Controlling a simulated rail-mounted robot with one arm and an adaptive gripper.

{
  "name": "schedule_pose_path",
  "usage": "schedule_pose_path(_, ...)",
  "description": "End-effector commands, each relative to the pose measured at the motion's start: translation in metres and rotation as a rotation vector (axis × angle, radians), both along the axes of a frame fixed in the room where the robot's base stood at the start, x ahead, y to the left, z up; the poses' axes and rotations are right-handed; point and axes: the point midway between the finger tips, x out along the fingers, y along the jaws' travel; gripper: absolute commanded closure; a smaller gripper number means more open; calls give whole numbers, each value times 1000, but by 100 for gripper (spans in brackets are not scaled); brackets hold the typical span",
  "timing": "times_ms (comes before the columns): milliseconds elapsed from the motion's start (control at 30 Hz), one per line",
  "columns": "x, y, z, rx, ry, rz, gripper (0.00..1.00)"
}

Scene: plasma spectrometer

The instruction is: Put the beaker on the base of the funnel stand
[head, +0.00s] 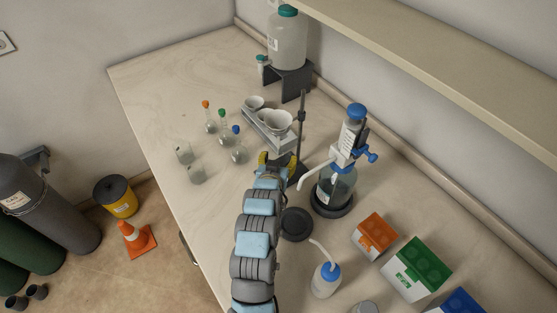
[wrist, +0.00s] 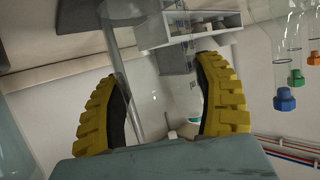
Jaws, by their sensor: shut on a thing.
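My gripper (head: 276,161) is at the front of the funnel stand (head: 274,140), close to its upright rod (head: 301,115). The stand's rack carries white funnels (head: 278,121). In the wrist view the yellow fingers are apart, with a faint clear glass thing between them, apparently the beaker (wrist: 168,88); its outline is hard to make out. My gripper is shut on it. In the head view my arm and gripper hide the beaker and most of the stand's base. The rod also shows in the wrist view (wrist: 122,75), beside the left finger.
Two clear glass beakers (head: 184,153) and several flasks with coloured stoppers (head: 222,128) stand left of the stand. A dispenser bottle (head: 337,187) stands close on the right. A dark disc (head: 296,224), wash bottle (head: 326,280) and boxes (head: 375,236) are nearer.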

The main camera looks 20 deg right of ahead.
Motion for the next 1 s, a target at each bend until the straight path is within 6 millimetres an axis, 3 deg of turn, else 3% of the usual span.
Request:
schedule_pose_path(233, 0, 0, -2, -1, -1, 0, 67)
schedule_pose_path(267, 0, 0, -2, 0, 0, 0, 25)
schedule_pose_path(333, 0, 0, -2, 0, -1, 0, 5)
schedule_pose_path(367, 0, 0, -2, 1, 0, 0, 0)
schedule_pose_path(700, -2, 1, 3, -1, -1, 0, 0)
schedule_pose_path(1000, -30, 20, 17, 0, 1, 2, 0)
